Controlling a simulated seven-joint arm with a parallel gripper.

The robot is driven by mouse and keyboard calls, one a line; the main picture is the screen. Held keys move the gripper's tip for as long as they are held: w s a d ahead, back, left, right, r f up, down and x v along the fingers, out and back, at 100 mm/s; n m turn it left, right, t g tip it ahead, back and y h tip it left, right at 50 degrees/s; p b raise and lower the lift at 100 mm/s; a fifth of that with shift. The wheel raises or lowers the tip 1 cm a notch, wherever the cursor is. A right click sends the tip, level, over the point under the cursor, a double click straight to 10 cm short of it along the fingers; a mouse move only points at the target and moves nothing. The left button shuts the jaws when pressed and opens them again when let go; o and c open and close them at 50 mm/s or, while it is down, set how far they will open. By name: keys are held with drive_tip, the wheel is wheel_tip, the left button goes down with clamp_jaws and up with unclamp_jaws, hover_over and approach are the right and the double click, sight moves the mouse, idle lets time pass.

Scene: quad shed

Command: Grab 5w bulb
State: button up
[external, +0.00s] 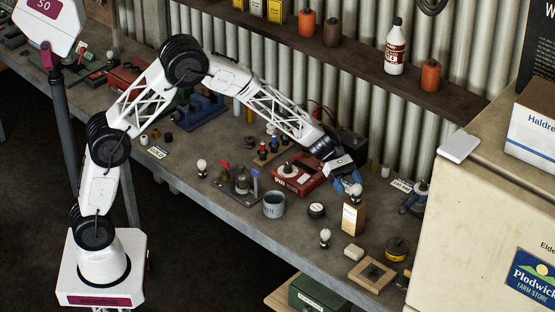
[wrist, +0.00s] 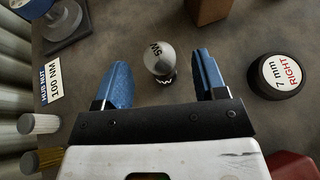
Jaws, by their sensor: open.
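The bulb marked 5W (wrist: 159,58) is a pale globe on a dark base with white marks, standing on the bench in the wrist view. It sits between the blue fingertips of my gripper (wrist: 160,70), with a gap on both sides. My gripper is open and empty. In the external view my gripper (external: 348,187) is low over the bench, right of the red box, and a pale bulb (external: 356,190) shows beside its fingers. Two other bulbs stand elsewhere, one at the left (external: 202,166) and one near the front (external: 325,236); their markings are too small to read.
A wooden block (external: 352,218) stands close in front of my gripper. A black round tin marked 7 mm RIGHT (wrist: 275,75) lies right of it. A HUB NUT label (wrist: 64,82) and white-topped cylinder (wrist: 39,123) are at left. The red box (external: 297,180) is near.

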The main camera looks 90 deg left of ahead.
drive_tip(key=shift+x, duration=1.55)
drive_tip(key=shift+c, duration=0.4)
drive_tip(key=c, duration=0.9)
drive_tip(key=shift+r, duration=0.1)
drive_tip(key=shift+r, duration=4.95)
